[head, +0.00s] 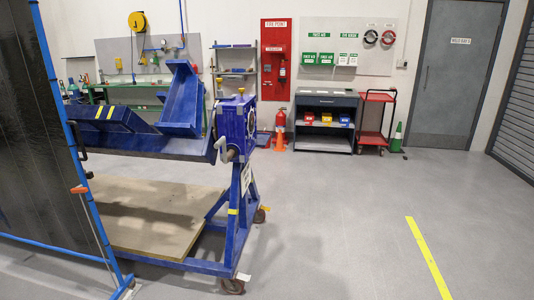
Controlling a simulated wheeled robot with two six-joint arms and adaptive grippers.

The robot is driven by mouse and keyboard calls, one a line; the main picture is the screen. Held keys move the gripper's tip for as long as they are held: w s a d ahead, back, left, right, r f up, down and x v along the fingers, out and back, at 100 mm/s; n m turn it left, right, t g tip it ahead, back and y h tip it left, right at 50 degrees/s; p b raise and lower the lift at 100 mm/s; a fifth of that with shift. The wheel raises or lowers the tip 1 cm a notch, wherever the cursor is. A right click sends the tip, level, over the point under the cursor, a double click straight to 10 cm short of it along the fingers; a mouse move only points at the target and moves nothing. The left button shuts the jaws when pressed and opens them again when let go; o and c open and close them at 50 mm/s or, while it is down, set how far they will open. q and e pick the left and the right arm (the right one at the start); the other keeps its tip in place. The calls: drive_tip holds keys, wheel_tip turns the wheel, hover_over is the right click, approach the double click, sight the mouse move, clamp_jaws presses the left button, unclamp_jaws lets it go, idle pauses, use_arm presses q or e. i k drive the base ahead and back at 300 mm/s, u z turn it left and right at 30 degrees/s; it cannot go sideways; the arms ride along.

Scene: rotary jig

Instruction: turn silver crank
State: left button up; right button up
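The blue rotary jig (232,188) stands on castors at the left centre of the head view. A silver crank (224,150) sits on the near side of its upright end frame, below the top of the post. The crank is small here and its exact angle is hard to tell. The jig's blue beam and angled bracket (182,100) extend to the left of the upright. Neither of my grippers is in view, and nothing is seen touching the crank.
A dark welding screen (25,120) with a blue frame stands close on the left, partly hiding the jig. A wooden board (150,215) lies on the jig's base. Open grey floor (340,220) with a yellow line (428,258) lies to the right. A cabinet (325,120) stands behind.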

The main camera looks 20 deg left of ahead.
sight(227, 157)
drive_tip(key=z, duration=0.25)
drive_tip(key=k, duration=0.3)
drive_tip(key=u, duration=1.2)
drive_tip(key=i, duration=1.85)
drive_tip(key=z, duration=0.75)
